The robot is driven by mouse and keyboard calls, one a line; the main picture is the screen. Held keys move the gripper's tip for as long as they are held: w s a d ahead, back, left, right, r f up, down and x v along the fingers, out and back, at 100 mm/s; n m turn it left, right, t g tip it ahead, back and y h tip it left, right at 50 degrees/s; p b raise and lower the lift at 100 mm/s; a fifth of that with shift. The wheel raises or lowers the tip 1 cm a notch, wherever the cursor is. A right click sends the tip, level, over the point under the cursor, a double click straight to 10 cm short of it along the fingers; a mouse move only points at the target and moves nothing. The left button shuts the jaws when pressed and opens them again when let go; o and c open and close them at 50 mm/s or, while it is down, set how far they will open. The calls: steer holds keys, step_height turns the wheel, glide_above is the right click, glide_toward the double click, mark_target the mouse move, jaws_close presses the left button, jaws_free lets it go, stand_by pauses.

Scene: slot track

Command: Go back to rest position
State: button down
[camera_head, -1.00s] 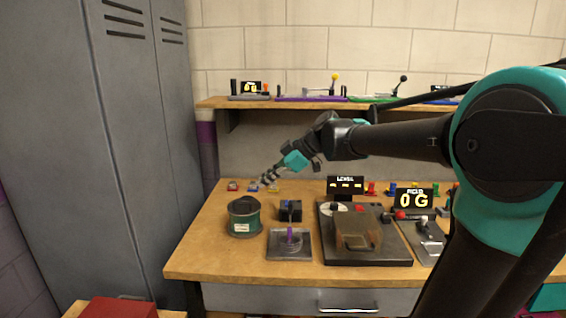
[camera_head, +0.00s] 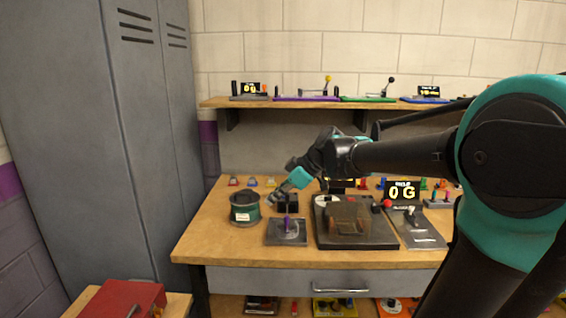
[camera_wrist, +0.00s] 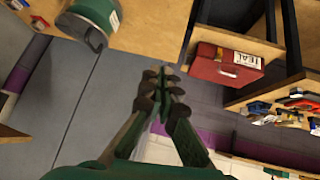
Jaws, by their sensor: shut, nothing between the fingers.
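My gripper (camera_head: 274,199) is above the workbench in the head view, just right of the dark green spool (camera_head: 244,208) and in front of the small black box (camera_head: 291,203). In the wrist view my gripper (camera_wrist: 161,85) has its fingers together with nothing between them. The spool (camera_wrist: 90,18) shows at the top left of the wrist view, apart from the fingers. My arm reaches in from the right of the head view.
The wooden workbench (camera_head: 210,240) holds a plate with a purple post (camera_head: 287,229), a dark machine (camera_head: 350,225) and a 0 G display (camera_head: 402,191). A shelf (camera_head: 222,103) runs along the wall. A grey locker (camera_head: 95,150) stands left. A red box (camera_head: 125,298) sits lower left.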

steer(key=s+d+f+m+h, duration=0.4)
steer(key=s+d+f+m, duration=0.4)
steer(key=d+f, duration=0.3)
steer(key=s+d+f+m+t+h, duration=0.1)
steer(key=s+d+f+m+h, duration=0.3)
steer(key=s+d+f+m, duration=0.4)
steer(key=d+f, duration=0.3)
steer(key=f, duration=0.1)
steer(key=shift+s+f, duration=0.15)
